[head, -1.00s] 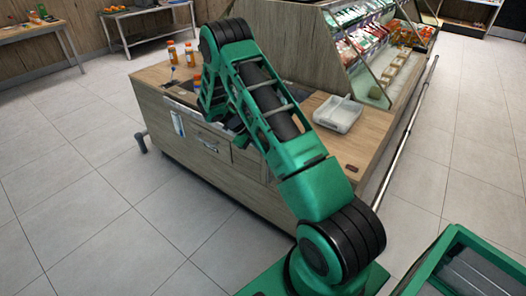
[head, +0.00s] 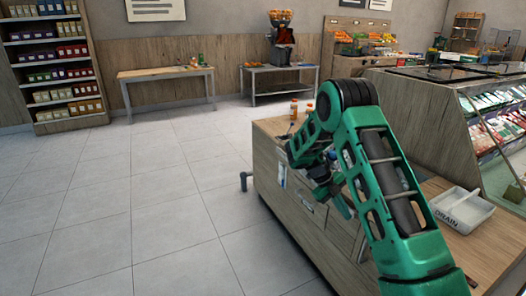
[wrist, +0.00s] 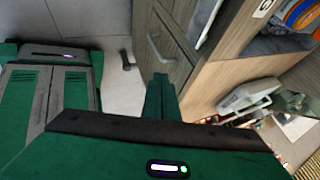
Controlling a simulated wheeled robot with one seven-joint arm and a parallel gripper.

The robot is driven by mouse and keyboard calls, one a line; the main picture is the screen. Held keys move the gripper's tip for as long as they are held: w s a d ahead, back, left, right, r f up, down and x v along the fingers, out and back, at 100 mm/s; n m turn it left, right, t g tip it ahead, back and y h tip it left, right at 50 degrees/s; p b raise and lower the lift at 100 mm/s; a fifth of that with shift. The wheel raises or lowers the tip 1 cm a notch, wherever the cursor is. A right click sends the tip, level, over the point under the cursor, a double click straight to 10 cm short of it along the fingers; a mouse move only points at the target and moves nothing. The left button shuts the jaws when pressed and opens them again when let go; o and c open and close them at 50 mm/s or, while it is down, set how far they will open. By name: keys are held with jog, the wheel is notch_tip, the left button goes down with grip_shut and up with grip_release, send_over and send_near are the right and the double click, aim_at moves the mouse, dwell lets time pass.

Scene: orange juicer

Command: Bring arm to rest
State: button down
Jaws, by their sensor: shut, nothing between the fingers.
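My green arm is bent at the elbow in the right half of the head view, in front of a wooden counter (head: 278,150). My gripper (head: 343,206) hangs at the counter's drawer side, partly hidden behind arm links. In the wrist view my gripper (wrist: 160,95) shows green fingers close together with nothing between them. The counter's drawer front (wrist: 165,50) is beyond them. I cannot tell the exact gap to the counter.
A grey-white tub (head: 462,208) marked DRAIN sits on the counter's right part. Orange-capped bottles (head: 294,109) stand at its far left end. A glass display case (head: 490,125) adjoins on the right. Open tiled floor (head: 165,200) lies left. An orange juicer (head: 281,45) stands on a back table.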

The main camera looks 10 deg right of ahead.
jog(key=s+d+r+n+t+y, duration=0.2)
jog(key=s+d+r+n+y, duration=0.1)
jog(key=s+r+n, duration=1.2)
jog(key=s+a+r+n+y, duration=0.1)
jog(key=s+n, duration=0.3)
jog(key=s, duration=0.4)
jog(key=s+a+r+n+t+y, duration=0.1)
jog(key=s+a+r+n, duration=0.2)
jog(key=s, duration=0.4)
jog(key=s+a+r+n+t+y, duration=0.1)
jog(key=s+a+r+n, duration=0.2)
jog(key=s, duration=0.5)
jog(key=shift+s+a+n, duration=0.3)
jog(key=shift+a+n, duration=0.45)
jog(key=shift+n, duration=0.35)
